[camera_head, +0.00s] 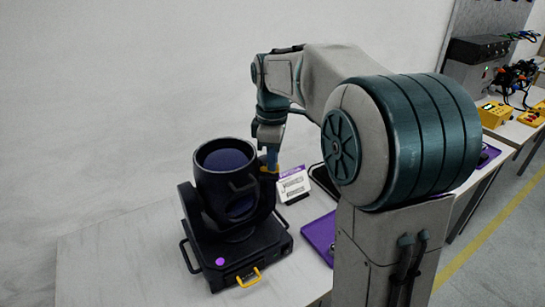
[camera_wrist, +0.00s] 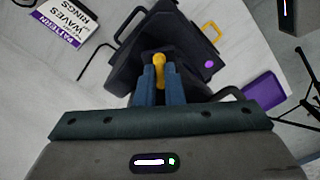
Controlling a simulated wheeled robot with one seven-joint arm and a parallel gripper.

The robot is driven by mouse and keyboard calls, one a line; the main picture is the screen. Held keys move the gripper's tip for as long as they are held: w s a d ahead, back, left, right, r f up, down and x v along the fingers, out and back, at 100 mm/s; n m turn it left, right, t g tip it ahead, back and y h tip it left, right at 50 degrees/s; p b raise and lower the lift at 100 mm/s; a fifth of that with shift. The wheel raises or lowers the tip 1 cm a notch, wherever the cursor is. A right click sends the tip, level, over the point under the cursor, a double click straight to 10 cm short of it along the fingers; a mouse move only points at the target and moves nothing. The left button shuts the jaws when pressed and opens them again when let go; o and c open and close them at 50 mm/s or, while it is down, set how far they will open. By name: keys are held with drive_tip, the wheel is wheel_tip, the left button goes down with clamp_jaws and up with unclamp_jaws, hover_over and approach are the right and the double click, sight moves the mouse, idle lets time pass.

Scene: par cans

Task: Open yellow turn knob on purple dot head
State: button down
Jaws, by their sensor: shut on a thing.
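The black moving-head light (camera_head: 238,229) with a purple dot (camera_head: 220,261) on its base stands on the table, its round head tilted up. In the wrist view the purple dot (camera_wrist: 208,64) is on the base, right of the fingers. The yellow turn knob (camera_wrist: 159,68) sits on the side of the head, between the blue fingertips of my gripper (camera_wrist: 158,84). My gripper is shut on this knob. In the head view my gripper (camera_head: 270,162) reaches down at the head's right side, and the knob is mostly hidden there.
A yellow handle (camera_head: 249,277) is on the front of the base. A white sign (camera_head: 293,185) stands right of the light, with a purple tray (camera_head: 319,236) nearby. The table's left part is clear. More benches with yellow boxes (camera_head: 495,114) are at the right.

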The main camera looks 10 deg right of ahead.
drive_tip(key=m+p, duration=0.1)
drive_tip(key=m, duration=0.3)
drive_tip(key=shift+r, duration=0.1)
drive_tip(key=m, duration=0.4)
drive_tip(key=shift+m+p, duration=0.3)
drive_tip(key=shift+m, duration=0.1)
drive_tip(key=m, duration=0.4)
drive_tip(key=shift+m, duration=0.3)
drive_tip(key=shift+m+p, duration=0.4)
drive_tip(key=shift+m, duration=1.2)
drive_tip(key=c, duration=1.5)
unclamp_jaws()
drive_tip(key=shift+c, duration=0.2)
